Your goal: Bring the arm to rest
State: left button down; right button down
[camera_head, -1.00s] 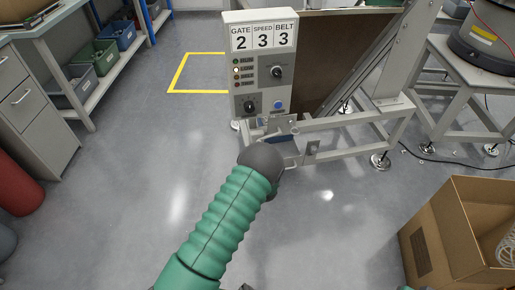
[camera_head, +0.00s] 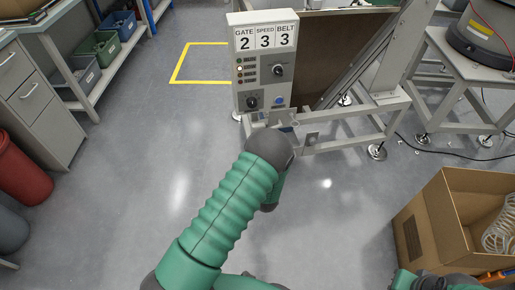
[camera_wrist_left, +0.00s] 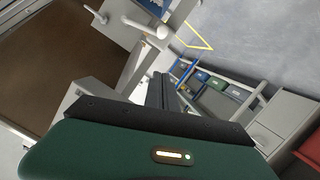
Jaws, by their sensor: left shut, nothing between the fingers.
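My left arm (camera_head: 220,215), green and ribbed with a dark joint, reaches up the middle of the head view. Its gripper is hidden there behind the arm. In the left wrist view the dark fingers of my left gripper (camera_wrist_left: 166,90) show beyond the green wrist housing, together and with nothing between them. They appear clear of the stand, though the exact gap is hard to tell. A bit of my right arm (camera_head: 430,281) shows at the lower right edge; its gripper is out of view.
A control panel (camera_head: 264,75) reading gate 2, speed 3, belt 3 stands ahead on a grey frame. A cardboard box (camera_head: 425,235) stands at right, a red bin (camera_head: 22,165) and workbench (camera_head: 45,105) at left. The grey floor between is mostly clear.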

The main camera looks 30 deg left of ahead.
pick_arm(q)
jog(key=s+d+r+m+g+h, duration=0.2)
jog(key=d+r+m+h, duration=0.15)
jog(key=d, duration=0.25)
jog(key=s+d+r+m+g+h, duration=0.1)
jog(key=s+d+r+m+h, duration=0.1)
jog(key=s+d+m+h, duration=0.3)
jog(key=s+d+r+m+g+h+p, duration=0.1)
jog(key=s+d+r+m+g, duration=0.15)
jog(key=s, duration=0.65)
jog(key=s+d+r+m+g+p, duration=0.1)
jog(key=s+d+r+m+g, duration=0.2)
jog(key=s, duration=0.5)
notch_tip(320, 180, up, 29)
jog(key=n+p, duration=0.1)
jog(key=p, duration=2.6)
jog(key=shift+w+g+p, duration=0.25)
jog(key=shift+g+p, duration=0.1)
jog(key=shift+d+f, duration=0.1)
